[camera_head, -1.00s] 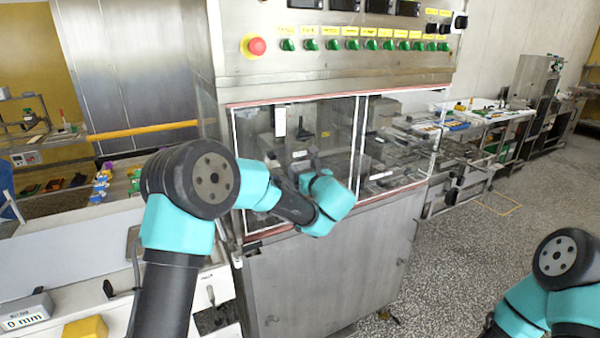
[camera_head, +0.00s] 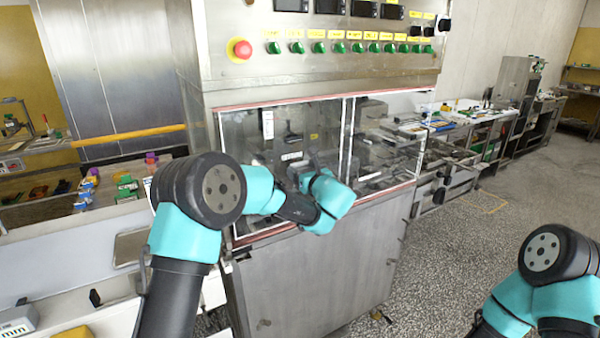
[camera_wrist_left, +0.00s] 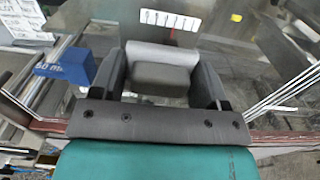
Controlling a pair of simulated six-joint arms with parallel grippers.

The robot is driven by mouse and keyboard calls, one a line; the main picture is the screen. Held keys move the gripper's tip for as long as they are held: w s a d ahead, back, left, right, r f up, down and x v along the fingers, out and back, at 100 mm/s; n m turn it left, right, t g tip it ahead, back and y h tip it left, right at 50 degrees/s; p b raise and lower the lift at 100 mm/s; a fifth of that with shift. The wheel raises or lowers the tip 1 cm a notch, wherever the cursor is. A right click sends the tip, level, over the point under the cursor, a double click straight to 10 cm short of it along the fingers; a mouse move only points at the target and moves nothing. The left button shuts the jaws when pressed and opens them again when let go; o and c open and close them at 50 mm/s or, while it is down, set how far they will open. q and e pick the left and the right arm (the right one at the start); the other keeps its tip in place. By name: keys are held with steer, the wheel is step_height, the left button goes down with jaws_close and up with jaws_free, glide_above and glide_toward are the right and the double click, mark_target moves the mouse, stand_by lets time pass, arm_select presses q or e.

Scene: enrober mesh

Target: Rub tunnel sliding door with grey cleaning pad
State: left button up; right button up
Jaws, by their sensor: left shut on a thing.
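The tunnel sliding door (camera_head: 270,135) is a clear panel with white edge strips on the front of the steel machine. It also shows in the left wrist view (camera_wrist_left: 235,75). My left gripper (camera_head: 308,165) is in front of the door, its fingers partly hidden by my wrist in the head view. In the left wrist view my left gripper (camera_wrist_left: 163,85) is shut on the grey cleaning pad (camera_wrist_left: 165,78), which sits between the two fingers against or very near the clear panel; contact cannot be told. My right arm shows at lower right, its gripper out of view.
A control panel with green knobs (camera_head: 319,48) and a red stop button (camera_head: 240,49) is above the door. A blue block (camera_wrist_left: 68,67) shows at left in the wrist view. A long bench (camera_head: 480,125) runs to the right. Open speckled floor lies at right.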

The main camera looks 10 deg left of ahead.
mark_target(278, 173)
arm_select(q)
steer(key=shift+a, duration=0.1)
stand_by(0.4)
steer(key=shift+s+a, duration=1.15)
steer(key=shift+a, duration=0.2)
steer(key=shift+s+a, duration=0.1)
steer(key=shift+s+a, duration=1.15)
steer(key=shift+a, duration=0.05)
steer(key=shift+s+a, duration=0.55)
steer(key=shift+a, duration=0.2)
steer(key=shift+s+a, duration=0.5)
steer(key=shift+a, duration=0.2)
steer(key=shift+s, duration=0.1)
